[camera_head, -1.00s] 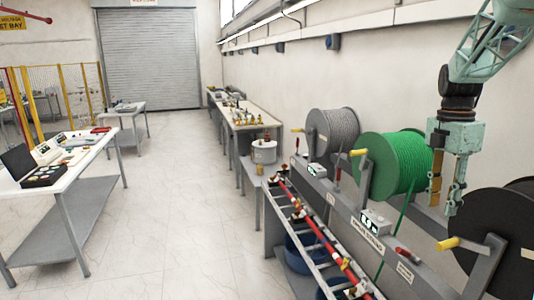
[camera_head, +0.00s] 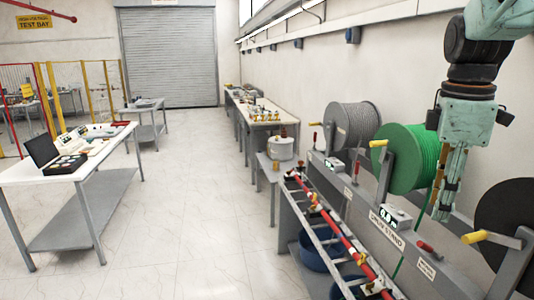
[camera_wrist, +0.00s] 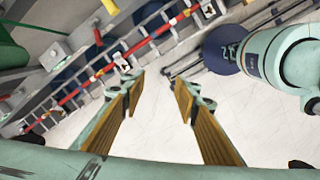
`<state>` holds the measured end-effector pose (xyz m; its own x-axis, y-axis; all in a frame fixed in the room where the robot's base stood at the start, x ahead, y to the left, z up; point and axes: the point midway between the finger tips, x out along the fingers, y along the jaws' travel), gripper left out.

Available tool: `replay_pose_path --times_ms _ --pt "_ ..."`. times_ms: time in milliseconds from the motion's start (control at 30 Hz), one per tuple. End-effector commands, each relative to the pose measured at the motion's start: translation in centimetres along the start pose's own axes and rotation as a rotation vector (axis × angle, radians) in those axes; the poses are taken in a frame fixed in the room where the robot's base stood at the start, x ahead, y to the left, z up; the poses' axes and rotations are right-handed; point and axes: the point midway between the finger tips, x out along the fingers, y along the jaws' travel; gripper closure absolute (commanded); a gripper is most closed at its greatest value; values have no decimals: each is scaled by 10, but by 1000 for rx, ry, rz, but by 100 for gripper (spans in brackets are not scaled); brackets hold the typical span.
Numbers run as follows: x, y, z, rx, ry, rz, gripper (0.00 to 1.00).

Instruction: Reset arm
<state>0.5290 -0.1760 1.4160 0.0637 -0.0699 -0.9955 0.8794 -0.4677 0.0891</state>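My arm comes down from the upper right in the head view, with a teal wrist and black joints. My gripper (camera_head: 440,205) points down at the end of it, in front of the green cable reel (camera_head: 405,158) and left of the black reel (camera_head: 508,220). In the wrist view my gripper (camera_wrist: 163,82) has its two brown-padded fingers apart, with only floor visible between them. Nothing is held.
A grey reel (camera_head: 352,128) stands beyond the green one, on a bench with yellow-handled cranks. A ladder-like rack with a red rod (camera_head: 333,222) runs along its front. A white table (camera_head: 60,172) stands left. The middle floor (camera_head: 190,190) is clear.

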Motion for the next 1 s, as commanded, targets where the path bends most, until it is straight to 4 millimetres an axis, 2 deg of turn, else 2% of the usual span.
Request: replay_pose_path --times_ms 567,1000 --pt "5 -104 -30 336 59 71 71" --pt "23 -182 -41 596 127 101 71"
